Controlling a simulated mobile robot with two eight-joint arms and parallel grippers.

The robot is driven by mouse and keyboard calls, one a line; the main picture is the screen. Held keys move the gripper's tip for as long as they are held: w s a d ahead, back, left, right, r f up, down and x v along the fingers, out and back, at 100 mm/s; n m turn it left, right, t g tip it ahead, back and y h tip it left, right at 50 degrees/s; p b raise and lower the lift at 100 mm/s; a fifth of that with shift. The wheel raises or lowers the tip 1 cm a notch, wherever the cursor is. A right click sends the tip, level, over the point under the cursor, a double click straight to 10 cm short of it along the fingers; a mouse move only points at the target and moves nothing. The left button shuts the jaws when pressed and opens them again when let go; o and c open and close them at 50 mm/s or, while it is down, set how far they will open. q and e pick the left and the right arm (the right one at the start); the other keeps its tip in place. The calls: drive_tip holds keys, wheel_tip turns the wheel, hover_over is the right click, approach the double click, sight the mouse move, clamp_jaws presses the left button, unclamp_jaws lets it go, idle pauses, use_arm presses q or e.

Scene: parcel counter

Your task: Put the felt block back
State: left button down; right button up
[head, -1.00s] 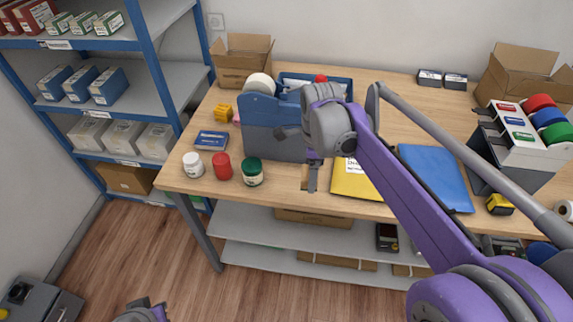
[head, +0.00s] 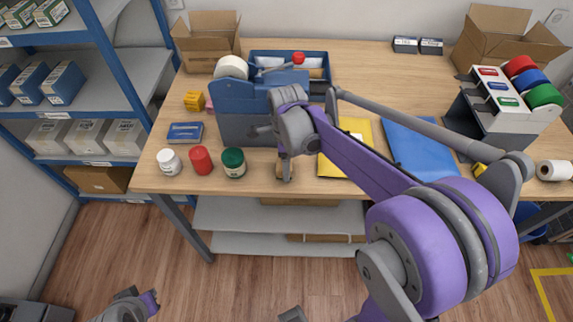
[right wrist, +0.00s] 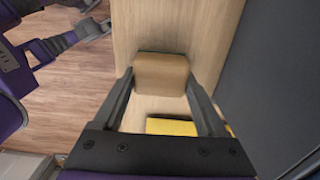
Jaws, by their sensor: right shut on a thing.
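The felt block (right wrist: 160,73) is a tan block between the fingers of my right gripper (right wrist: 158,85) in the right wrist view. In the head view the right gripper (head: 285,172) points down near the table's front edge, right of the green-lidded jar. The block's tan side (head: 286,171) shows only slightly there. I cannot tell its height above the tabletop. My left gripper (head: 148,302) is low at the bottom left, off the table. Its finger opening is unclear.
A blue-grey box (head: 240,128) stands behind the right gripper. White, red and green jars (head: 233,163) line the front left. A yellow envelope (head: 335,165) and a blue folder (head: 420,150) lie to the right. Blue shelving (head: 110,60) stands at left.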

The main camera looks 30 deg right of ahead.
drive_tip(key=shift+f, duration=0.4)
drive_tip(key=shift+f, duration=0.15)
drive_tip(key=o, duration=1.5)
drive_tip(key=shift+c, duration=0.2)
drive_tip(key=shift+r, duration=0.2)
wheel_tip(320, 180, up, 12)
drive_tip(key=s+a+f+n+t, duration=0.2)
drive_tip(key=s+f+n, duration=0.3)
drive_tip(key=n, duration=0.7)
drive_tip(key=s+a+f+n+t, duration=0.3)
drive_tip(key=s+a+f+n, duration=0.2)
drive_tip(key=s+n, duration=0.5)
drive_tip(key=shift+a+f+n+p, duration=0.2)
drive_tip(key=shift+n+p, duration=0.25)
drive_tip(key=shift+n, duration=0.75)
